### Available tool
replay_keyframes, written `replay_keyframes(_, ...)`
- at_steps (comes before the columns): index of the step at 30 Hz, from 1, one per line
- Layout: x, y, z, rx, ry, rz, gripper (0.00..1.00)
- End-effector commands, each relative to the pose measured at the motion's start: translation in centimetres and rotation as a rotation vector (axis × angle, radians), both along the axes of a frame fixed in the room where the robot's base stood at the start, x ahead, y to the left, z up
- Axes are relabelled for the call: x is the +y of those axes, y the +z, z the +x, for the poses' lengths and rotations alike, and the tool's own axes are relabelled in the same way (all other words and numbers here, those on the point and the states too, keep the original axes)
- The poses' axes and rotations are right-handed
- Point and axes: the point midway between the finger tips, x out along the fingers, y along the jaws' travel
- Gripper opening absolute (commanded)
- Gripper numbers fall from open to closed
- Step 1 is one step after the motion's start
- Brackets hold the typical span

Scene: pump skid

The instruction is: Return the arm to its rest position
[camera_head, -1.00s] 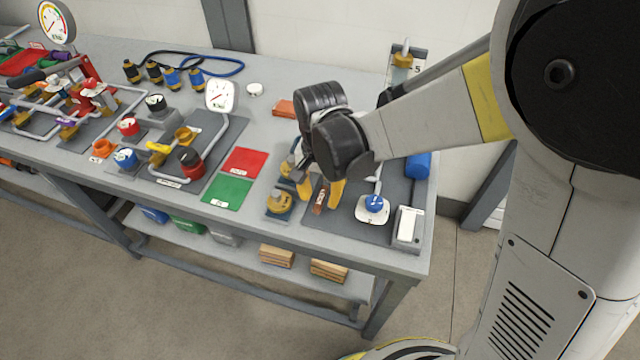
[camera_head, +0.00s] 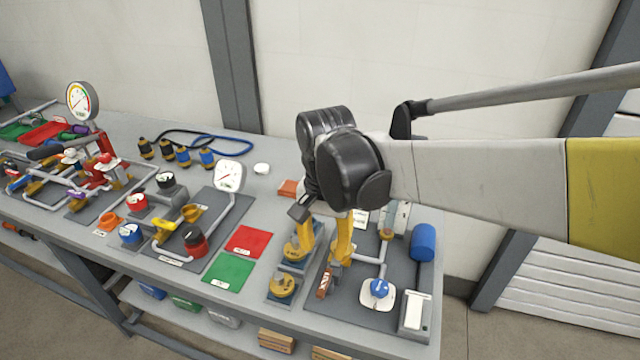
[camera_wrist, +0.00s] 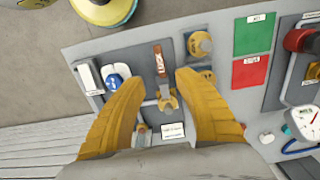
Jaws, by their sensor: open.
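My gripper (camera_head: 325,243) has yellow fingers and is above the right end of the grey bench in the head view. In the wrist view my gripper (camera_wrist: 160,85) shows its two fingers spread apart with nothing between them touching. Below and between them, a valve with a brown tagged handle (camera_wrist: 159,62) sits on a dark plate. That handle (camera_head: 324,284) also shows in the head view, just below the fingertips. My black wrist and pale arm reach in from the right and hide part of the bench's back.
A blue round knob (camera_head: 379,289) and a blue cylinder (camera_head: 423,242) stand on the right plate. Red (camera_head: 250,241) and green (camera_head: 229,270) mats lie to the left. Gauges, pipes and valves fill the left bench. Floor beyond the bench's right end is clear.

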Motion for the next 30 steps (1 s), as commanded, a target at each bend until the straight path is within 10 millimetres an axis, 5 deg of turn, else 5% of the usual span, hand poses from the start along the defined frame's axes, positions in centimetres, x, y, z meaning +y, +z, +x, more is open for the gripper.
replay_keyframes(8, -1.8, 0.9, -0.6, -0.044, 0.023, 0.015, 0.39)
replay_keyframes(21, -14.0, 3.8, -7.2, -0.477, 0.265, -0.025, 0.39)
replay_keyframes(30, -16.8, 3.3, -9.3, -0.612, 0.348, -0.111, 0.39)
